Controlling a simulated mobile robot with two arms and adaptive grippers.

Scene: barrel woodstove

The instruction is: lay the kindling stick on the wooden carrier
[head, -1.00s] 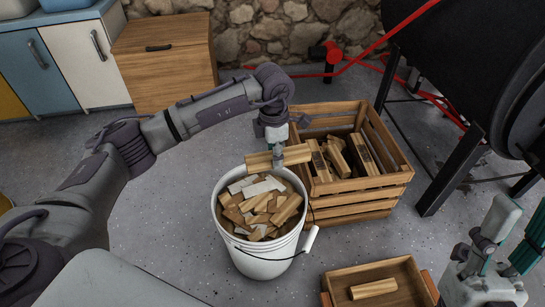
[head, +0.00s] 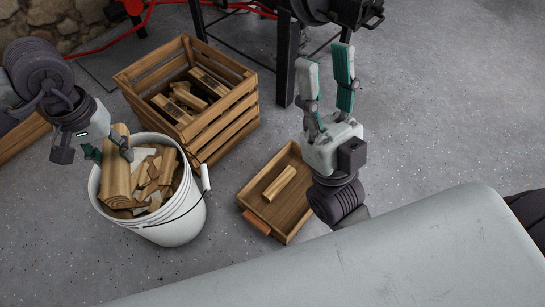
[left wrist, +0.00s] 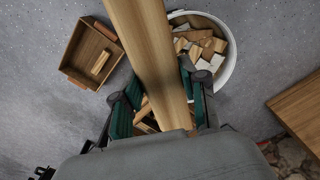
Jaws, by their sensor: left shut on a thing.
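My left gripper (head: 107,153) is shut on a light wooden kindling stick (head: 116,172) over the left side of the white bucket. In the left wrist view the held stick (left wrist: 150,50) runs between the teal fingers, close to the camera. The wooden carrier (head: 287,214), a shallow tray, sits on the floor right of the bucket. Another stick (head: 280,183) lies in it. The carrier also shows at upper left in the left wrist view (left wrist: 84,45). My right gripper (head: 326,55) is open and empty, fingers pointing up, beyond the carrier's right side.
The white bucket (head: 183,215) is full of wood pieces. A slatted crate (head: 222,128) with several wood blocks stands behind it. The black stove's legs (head: 286,55) and red pokers or pipes (head: 150,12) are at the back.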

